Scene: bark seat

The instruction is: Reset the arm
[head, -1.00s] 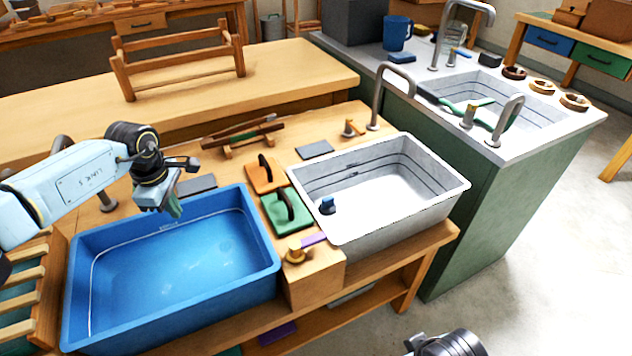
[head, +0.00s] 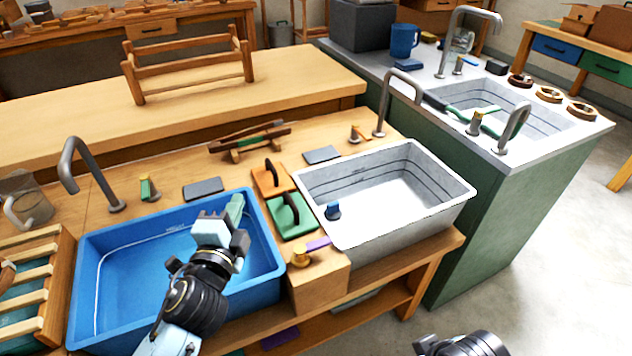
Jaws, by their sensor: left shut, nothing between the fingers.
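My left gripper (head: 236,208) is over the right half of the blue basin (head: 100,237), with its arm coming up from the bottom of the picture. Its fingers are shut and hold nothing. The gripper and arm hide part of the basin floor. Part of my right arm (head: 462,344) shows at the bottom edge, right of the middle; its fingers are out of the picture.
A white basin (head: 447,197) with a blue plug (head: 333,210) stands right of the blue one. Orange (head: 268,180) and green (head: 291,222) handled blocks lie between them. A tall grey tap (head: 78,165) stands behind the blue basin. A wooden rack (head: 60,262) is at left.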

